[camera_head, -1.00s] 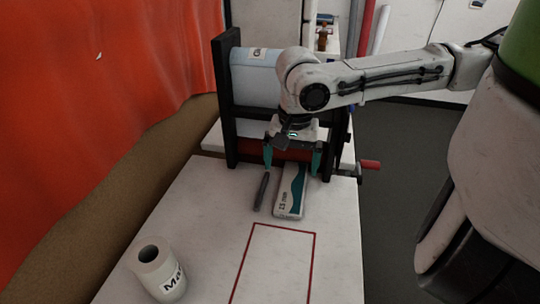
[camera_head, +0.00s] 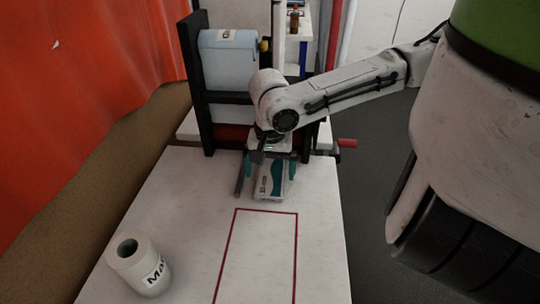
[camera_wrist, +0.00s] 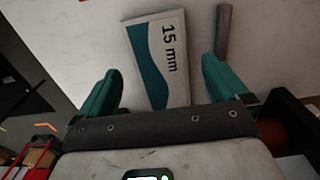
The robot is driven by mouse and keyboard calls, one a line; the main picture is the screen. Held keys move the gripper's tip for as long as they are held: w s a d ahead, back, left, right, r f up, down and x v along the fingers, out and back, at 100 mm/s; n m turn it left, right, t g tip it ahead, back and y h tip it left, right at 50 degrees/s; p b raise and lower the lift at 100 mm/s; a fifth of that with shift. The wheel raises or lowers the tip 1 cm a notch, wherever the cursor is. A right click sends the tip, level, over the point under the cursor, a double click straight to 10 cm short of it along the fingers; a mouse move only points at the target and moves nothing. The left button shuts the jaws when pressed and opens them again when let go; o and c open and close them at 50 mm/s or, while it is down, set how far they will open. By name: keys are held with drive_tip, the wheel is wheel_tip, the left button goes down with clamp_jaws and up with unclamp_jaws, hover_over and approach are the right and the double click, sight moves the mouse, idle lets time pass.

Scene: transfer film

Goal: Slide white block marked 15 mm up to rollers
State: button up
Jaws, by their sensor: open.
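The white block marked 15 mm (camera_head: 266,187), with a teal wave, lies flat on the table in front of the rollers. Its label reads clearly in the wrist view (camera_wrist: 172,50). My gripper (camera_head: 269,172) is open, with its teal fingers on either side of the block. In the wrist view my gripper (camera_wrist: 163,85) shows a gap between the right finger and the block; the block's end near the palm is hidden. The red roller (camera_head: 232,134) lies low in the black frame, beyond the block and partly hidden by my arm.
A dark bar (camera_head: 239,181) lies just left of the block. A white lettered roll (camera_head: 152,275) stands at the near left. A red-outlined rectangle (camera_head: 296,245) marks the bare near table.

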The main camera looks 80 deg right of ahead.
drive_tip(key=shift+f, duration=1.35)
drive_tip(key=shift+c, duration=0.5)
drive_tip(key=c, duration=0.9)
drive_tip(key=o, duration=1)
wheel_tip(320, 180, up, 11)
drive_tip(key=shift+p, duration=0.45)
drive_tip(key=shift+f, duration=0.1)
